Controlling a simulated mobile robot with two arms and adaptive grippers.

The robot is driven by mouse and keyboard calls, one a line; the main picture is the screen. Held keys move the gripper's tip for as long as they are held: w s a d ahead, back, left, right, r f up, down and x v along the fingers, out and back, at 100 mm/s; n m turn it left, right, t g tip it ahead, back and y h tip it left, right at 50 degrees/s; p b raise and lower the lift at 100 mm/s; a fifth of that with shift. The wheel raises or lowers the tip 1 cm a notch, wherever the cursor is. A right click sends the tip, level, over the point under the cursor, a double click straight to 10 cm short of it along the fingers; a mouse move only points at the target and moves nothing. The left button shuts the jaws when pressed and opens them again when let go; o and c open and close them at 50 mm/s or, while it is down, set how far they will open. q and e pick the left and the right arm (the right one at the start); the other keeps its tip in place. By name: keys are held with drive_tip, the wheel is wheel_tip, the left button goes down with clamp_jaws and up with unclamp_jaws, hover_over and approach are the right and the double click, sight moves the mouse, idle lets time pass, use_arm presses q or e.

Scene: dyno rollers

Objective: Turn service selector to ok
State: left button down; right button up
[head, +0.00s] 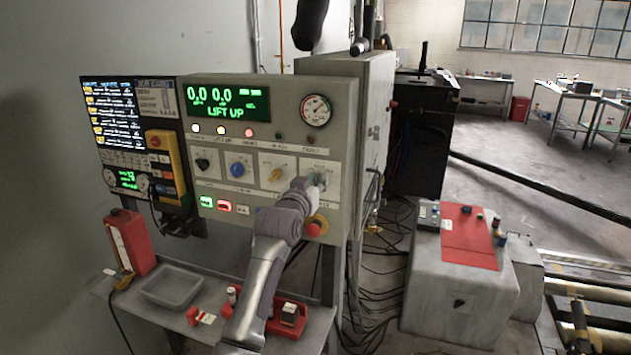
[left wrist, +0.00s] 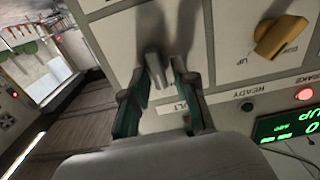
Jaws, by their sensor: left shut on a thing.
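The control panel (head: 334,155) is a grey box on the wall with a row of several selectors. The rightmost one has a grey knob (left wrist: 155,66), which I take to be the service selector. My left gripper (head: 316,182) reaches up to it from below, and its fingers hide most of the knob in the head view. In the left wrist view the left gripper (left wrist: 165,85) has one dark finger on each side of the knob and is shut on it. I cannot read the knob's position or its end labels. My right gripper is not in view.
A yellow selector (head: 275,174) and a blue knob (head: 237,169) sit left of the gripper. A red-and-yellow button (head: 316,226) is just below it. A green display (head: 229,101) reads "LIFT UP". A shelf (head: 135,297) with a tray (head: 172,276) is below.

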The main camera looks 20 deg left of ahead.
use_arm(q)
drive_tip(key=shift+a+f+n+p, duration=0.1)
drive_tip(key=shift+a+n+p, duration=0.1)
drive_tip(key=shift+n+p, duration=1.35)
drive_tip(key=shift+a+n+p, duration=0.2)
drive_tip(key=shift+n+p, duration=0.4)
drive_tip(key=shift+n, duration=1.75)
drive_tip(key=c, duration=1.2)
unclamp_jaws()
drive_tip(key=s, duration=1.2)
drive_tip(key=shift+a, duration=0.2)
